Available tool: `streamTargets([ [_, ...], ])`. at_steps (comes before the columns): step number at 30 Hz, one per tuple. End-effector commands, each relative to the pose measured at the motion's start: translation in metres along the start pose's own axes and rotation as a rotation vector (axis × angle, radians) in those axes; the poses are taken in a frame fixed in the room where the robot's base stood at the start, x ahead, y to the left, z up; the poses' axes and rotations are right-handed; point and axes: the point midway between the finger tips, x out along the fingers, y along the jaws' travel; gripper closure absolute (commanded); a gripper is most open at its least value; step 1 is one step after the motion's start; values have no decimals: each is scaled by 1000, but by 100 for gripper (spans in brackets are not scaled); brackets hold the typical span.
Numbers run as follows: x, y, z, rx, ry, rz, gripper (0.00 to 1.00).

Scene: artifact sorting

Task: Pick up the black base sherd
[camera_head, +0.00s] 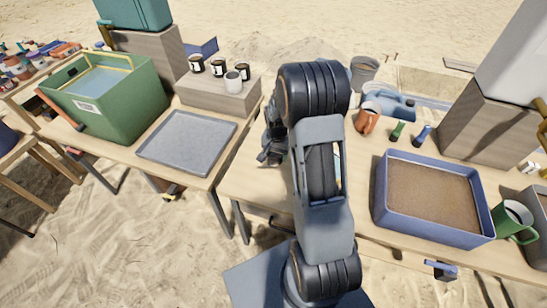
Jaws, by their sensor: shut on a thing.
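My gripper (270,152) is dark and small in the view, to the left of my upright arm. It is over the left end of the right-hand table (235,185), near the gap beside the left table. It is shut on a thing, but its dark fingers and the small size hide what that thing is. I cannot make out a black base sherd apart from the gripper. My arm hides part of the table behind it.
A grey tray (188,138) and green crate (108,98) stand on the left table. A blue-rimmed tray of brown soil (430,198), an orange mug (367,117), a green mug (513,222) and a blue jug (390,100) stand on the right-hand table.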

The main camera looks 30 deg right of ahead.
Motion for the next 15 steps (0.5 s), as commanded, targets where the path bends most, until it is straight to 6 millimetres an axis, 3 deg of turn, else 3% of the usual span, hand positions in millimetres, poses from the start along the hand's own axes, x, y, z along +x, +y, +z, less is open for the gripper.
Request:
streamTargets([
  [6, -49, 36, 17, 5, 5, -3, 64],
  [15, -73, 88, 45, 4, 3, -1, 64],
])
